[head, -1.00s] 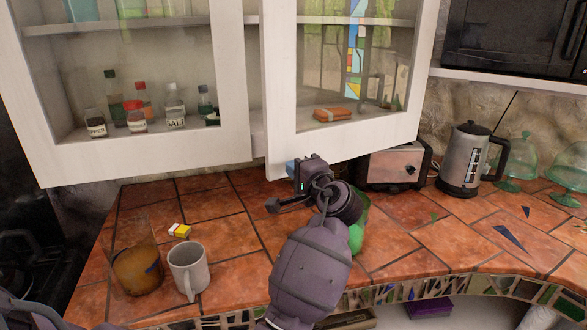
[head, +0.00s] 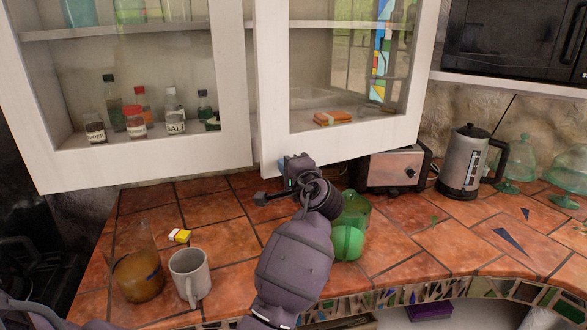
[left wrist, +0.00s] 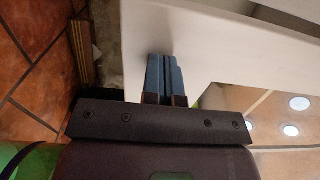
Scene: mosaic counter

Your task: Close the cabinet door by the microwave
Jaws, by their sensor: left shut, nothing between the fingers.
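The cabinet door by the microwave is the right one of two white-framed glass doors (head: 340,146). It stands slightly ajar, its free left edge a little forward of the left door. The microwave (head: 505,38) is black, on a shelf at the upper right. My left gripper (head: 290,172) is at the door's lower left corner. In the left wrist view its blue fingers (left wrist: 165,77) are shut with nothing between them, in front of the white door frame (left wrist: 220,45) and seeming to touch it. My right gripper is not in view.
Below on the tiled counter (head: 225,228) are a grey mug (head: 189,275), an amber jar (head: 137,275), a green vessel (head: 350,235), a toaster (head: 393,168) and a kettle (head: 465,160). The left cabinet door (head: 150,160) hangs beside the right one.

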